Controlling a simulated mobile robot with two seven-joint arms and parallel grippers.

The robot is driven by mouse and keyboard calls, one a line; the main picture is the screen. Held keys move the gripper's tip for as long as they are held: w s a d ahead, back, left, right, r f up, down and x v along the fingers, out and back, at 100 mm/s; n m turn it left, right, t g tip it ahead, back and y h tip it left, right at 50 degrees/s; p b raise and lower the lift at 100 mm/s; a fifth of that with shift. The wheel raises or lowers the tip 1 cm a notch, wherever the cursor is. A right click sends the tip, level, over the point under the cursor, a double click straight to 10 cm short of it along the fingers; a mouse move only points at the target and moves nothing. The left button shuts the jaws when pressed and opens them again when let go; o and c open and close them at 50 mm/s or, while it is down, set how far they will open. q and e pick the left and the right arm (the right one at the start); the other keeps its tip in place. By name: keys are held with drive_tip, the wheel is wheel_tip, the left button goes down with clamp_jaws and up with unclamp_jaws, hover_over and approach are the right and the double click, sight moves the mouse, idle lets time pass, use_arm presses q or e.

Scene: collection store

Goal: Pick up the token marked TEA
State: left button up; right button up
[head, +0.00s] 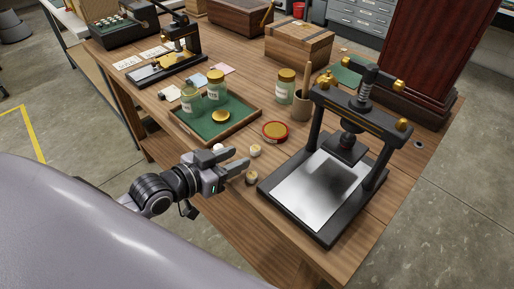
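Several small round tokens lie on the wooden table near its front edge. A pale token (255,150) lies just beyond my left gripper's fingertips. A darker, brownish token (251,177) lies on the near side of the fingers. Another pale token (218,148) shows behind the gripper and is partly hidden by it. The markings are too small to read, so I cannot tell which one says TEA. My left gripper (242,158) is open, with its fingers apart and nothing visible between them. My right gripper is not in view.
A black press (330,190) with a shiny plate stands right of the gripper. A round red-rimmed tin (275,132) lies behind the tokens. A green-lined tray (240,125) holds jars and a gold lid. The wooden table (285,255) has bare wood along its front edge.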

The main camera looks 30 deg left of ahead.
sight(253, 150)
use_arm(q)
drive_tip(key=shift+x, duration=2.65)
drive_tip(key=shift+r, duration=0.15)
clamp_jaws()
